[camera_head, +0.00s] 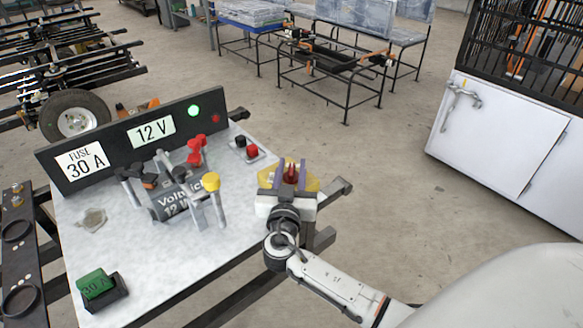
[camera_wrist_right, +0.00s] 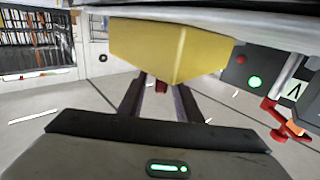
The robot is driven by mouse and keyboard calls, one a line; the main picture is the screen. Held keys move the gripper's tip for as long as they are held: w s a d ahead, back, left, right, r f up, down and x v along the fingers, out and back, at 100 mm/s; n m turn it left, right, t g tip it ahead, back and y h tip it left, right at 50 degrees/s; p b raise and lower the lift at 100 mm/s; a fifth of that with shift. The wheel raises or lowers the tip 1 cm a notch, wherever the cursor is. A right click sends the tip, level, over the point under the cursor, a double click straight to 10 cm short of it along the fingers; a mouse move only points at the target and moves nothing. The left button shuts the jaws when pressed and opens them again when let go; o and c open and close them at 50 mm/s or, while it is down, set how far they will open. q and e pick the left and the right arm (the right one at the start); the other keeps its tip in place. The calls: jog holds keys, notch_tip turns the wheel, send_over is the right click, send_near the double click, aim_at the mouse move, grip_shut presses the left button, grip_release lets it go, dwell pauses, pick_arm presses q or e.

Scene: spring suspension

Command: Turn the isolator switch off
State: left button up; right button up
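The isolator switch (camera_head: 313,184) has a yellow body and a red knob (camera_head: 290,172), at the table's right edge. My right gripper (camera_head: 284,175) is over it, its two fingers on either side of the red knob. In the right wrist view, the yellow body (camera_wrist_right: 170,48) fills the upper middle and the red knob (camera_wrist_right: 161,87) shows between the open fingers (camera_wrist_right: 160,92), with gaps visible beside it. The knob's exact angle is hard to tell. My left gripper is out of view.
A black panel (camera_head: 118,146) with 30 A and 12 V labels and a lit green lamp (camera_head: 193,111) stands behind a battery (camera_head: 170,205) with red and yellow terminal parts. A green fuse (camera_head: 97,285) sits at the front left. The table's front middle is clear.

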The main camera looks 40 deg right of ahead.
grip_shut()
